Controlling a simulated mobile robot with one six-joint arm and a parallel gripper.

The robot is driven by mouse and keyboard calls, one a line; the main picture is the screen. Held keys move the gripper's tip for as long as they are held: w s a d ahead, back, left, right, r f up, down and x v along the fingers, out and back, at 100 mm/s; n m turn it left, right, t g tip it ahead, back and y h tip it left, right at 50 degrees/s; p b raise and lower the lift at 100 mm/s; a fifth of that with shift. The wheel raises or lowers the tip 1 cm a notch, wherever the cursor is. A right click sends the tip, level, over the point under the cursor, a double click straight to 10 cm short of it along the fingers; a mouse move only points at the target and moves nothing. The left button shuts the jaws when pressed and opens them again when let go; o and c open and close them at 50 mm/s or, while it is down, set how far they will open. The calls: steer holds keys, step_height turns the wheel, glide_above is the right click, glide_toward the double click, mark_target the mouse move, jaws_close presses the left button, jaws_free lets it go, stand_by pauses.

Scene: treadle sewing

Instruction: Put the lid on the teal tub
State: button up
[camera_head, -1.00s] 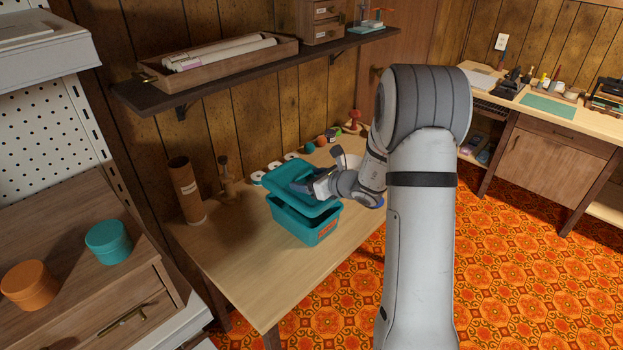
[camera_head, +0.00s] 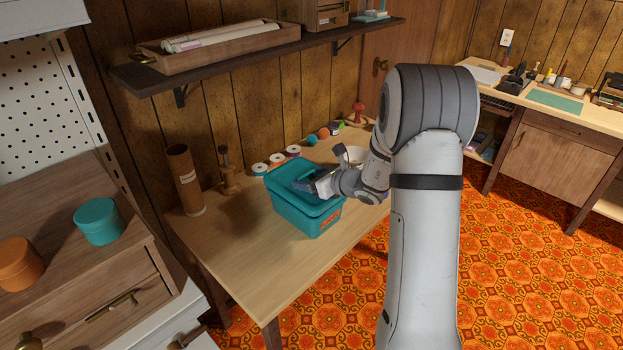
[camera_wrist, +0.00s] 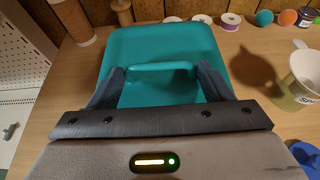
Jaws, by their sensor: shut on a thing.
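The teal tub (camera_head: 312,220) stands on the light wooden table, an orange label on its front. The teal lid (camera_head: 282,171) lies over the tub's top, close to its rim; whether it is fully seated all round I cannot tell. In the wrist view the lid (camera_wrist: 190,45) fills the middle and hides the tub. My gripper (camera_head: 312,184) is over the lid, its jaws shut on the lid's raised handle. The handle (camera_wrist: 160,66) shows between the two fingers in the wrist view.
A cardboard tube (camera_head: 186,180) and a wooden stand (camera_head: 228,170) are left of the tub. Thread spools (camera_head: 276,159) line the wall behind. A white cup (camera_wrist: 298,80) stands to the right. A shelf (camera_head: 250,55) hangs above. The table's front left is clear.

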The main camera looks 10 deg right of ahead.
steer(key=shift+f+b, duration=1.6)
steer(key=shift+b, duration=0.1)
steer(key=o, duration=1.2)
steer(key=v, duration=0.8)
